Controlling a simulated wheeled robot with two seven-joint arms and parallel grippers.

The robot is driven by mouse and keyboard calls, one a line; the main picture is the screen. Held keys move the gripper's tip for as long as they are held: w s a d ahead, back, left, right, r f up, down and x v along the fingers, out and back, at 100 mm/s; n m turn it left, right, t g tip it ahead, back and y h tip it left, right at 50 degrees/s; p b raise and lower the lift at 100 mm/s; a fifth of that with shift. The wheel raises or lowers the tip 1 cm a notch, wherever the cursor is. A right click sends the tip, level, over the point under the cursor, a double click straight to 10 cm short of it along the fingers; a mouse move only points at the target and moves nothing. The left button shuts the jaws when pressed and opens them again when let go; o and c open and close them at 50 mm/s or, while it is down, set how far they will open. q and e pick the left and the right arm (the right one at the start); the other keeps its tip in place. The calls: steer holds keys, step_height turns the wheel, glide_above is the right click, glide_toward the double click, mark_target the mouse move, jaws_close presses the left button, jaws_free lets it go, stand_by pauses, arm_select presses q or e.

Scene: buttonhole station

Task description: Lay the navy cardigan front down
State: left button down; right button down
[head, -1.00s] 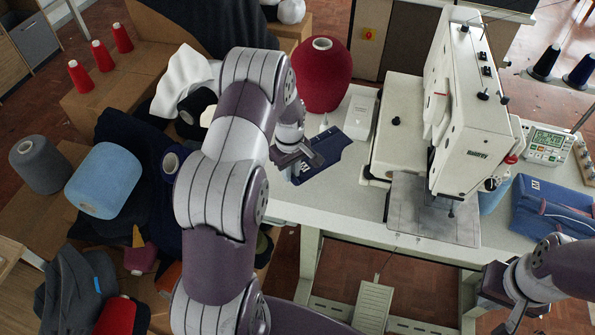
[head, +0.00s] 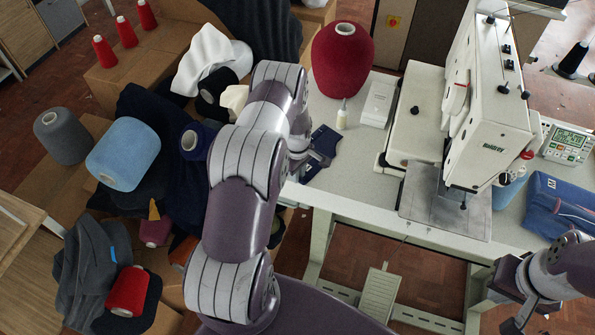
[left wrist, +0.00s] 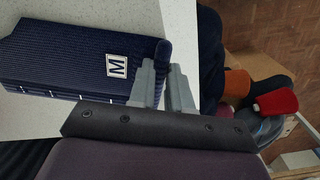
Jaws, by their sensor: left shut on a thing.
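The navy cardigan (head: 322,148) is at the left edge of the white table, partly hidden by my left arm in the head view. In the left wrist view the ribbed navy cardigan (left wrist: 60,62) shows a white label with an M, facing the camera. My left gripper (left wrist: 165,72) is shut on the cardigan's edge, with fabric standing up between its fingers. In the head view my left gripper (head: 308,160) is mostly behind my arm. My right gripper (head: 512,318) is at the lower right, away from the cardigan, cut by the frame; its jaws are unclear.
The white sewing machine (head: 480,110) stands on the table (head: 355,165), right of the cardigan. A red yarn cone (head: 345,62) and a small bottle (head: 342,116) stand behind the cardigan. A blue folded garment (head: 560,205) lies at right. Cartons with yarn cones and cloth crowd the left.

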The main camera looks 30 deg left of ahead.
arm_select(q)
steer(key=c, duration=1.1)
jaws_free()
steer(key=shift+o, duration=0.2)
